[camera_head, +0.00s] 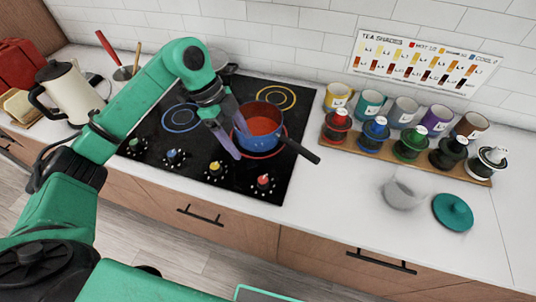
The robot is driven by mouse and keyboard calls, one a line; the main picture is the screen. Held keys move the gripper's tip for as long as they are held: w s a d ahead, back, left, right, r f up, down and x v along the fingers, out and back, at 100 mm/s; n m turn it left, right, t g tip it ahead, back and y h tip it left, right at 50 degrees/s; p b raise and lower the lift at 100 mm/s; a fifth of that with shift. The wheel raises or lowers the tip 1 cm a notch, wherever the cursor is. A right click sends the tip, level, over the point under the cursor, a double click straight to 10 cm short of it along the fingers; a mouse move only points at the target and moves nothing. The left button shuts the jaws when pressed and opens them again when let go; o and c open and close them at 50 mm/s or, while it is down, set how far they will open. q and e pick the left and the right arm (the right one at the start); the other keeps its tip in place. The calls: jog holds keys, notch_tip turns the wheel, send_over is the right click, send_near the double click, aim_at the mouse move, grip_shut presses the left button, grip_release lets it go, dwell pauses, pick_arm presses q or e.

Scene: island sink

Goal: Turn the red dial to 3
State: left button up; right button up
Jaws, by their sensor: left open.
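The red dial (263,181) is at the front right corner of the black cooktop (145,160). Light marks surround it, but they are too small to read, so I cannot tell its setting. My left gripper (242,147) is open and points down by the left side of a blue pot (257,140) with red contents. It is up and to the left of the red dial in the picture, apart from it. I cannot tell whether its fingers touch the pot. My right gripper is out of view.
The pot's black handle (302,151) juts right, above the red dial. Yellow (215,167), blue (173,156) and green (134,144) dials line the cooktop's front left.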

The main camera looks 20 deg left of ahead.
pick_arm(q)
jog(key=p, duration=0.3)
send_near(263, 179)
jog(key=s, duration=0.1)
jog(key=x, duration=0.6)
jog(key=shift+w+p, duration=0.35)
jog(key=shift+p, duration=0.05)
jog(key=shift+w+x, duration=0.2)
jog(key=shift+x, duration=1)
jog(key=shift+s+f, duration=0.15)
jog(key=shift+s, duration=0.15)
jog(key=c, duration=0.4)
grip_shut()
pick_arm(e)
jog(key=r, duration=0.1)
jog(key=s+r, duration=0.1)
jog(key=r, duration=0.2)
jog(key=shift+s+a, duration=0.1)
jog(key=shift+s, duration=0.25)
